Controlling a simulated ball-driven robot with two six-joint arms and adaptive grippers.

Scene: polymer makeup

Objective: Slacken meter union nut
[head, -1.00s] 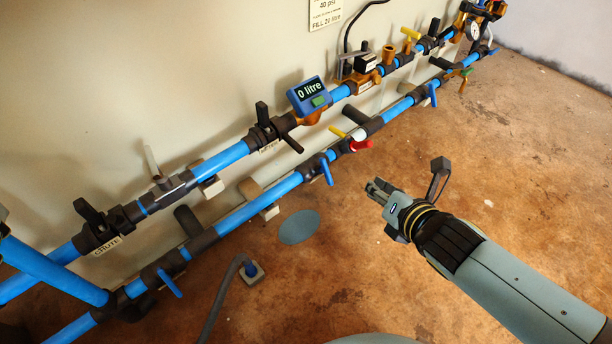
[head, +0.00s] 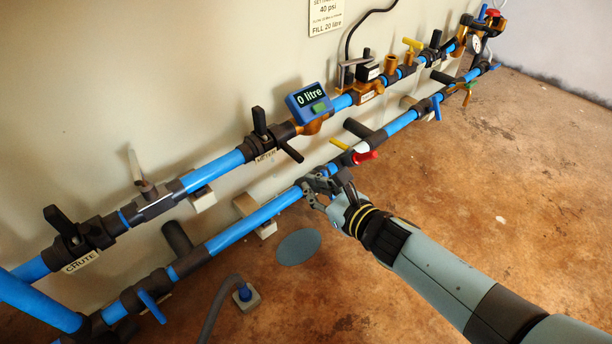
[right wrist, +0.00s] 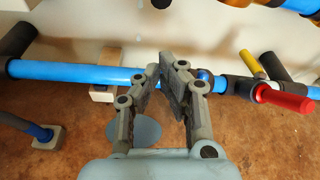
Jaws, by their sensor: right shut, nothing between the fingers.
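The meter (head: 309,102) is a blue box reading "0 litre" with a green button, on a brass body in the upper pipe line. Left of it sit a dark union fitting (head: 283,131) and a valve with a black upright handle (head: 259,121), above the METER label (head: 265,156). My right gripper (head: 308,190) is shut and empty, below the meter and in front of the lower blue pipe. In the right wrist view its fingertips (right wrist: 162,68) come together over that pipe; I cannot tell whether they touch it. The meter is not clearly visible there. My left gripper is not in view.
The lower blue pipe (head: 240,228) runs along the wall, with a red-handled valve (head: 365,156) just right of my gripper. A CHUTE-labelled valve (head: 66,228) is at left. A grey hose (head: 217,300) rises from the floor. The brown floor at right is clear.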

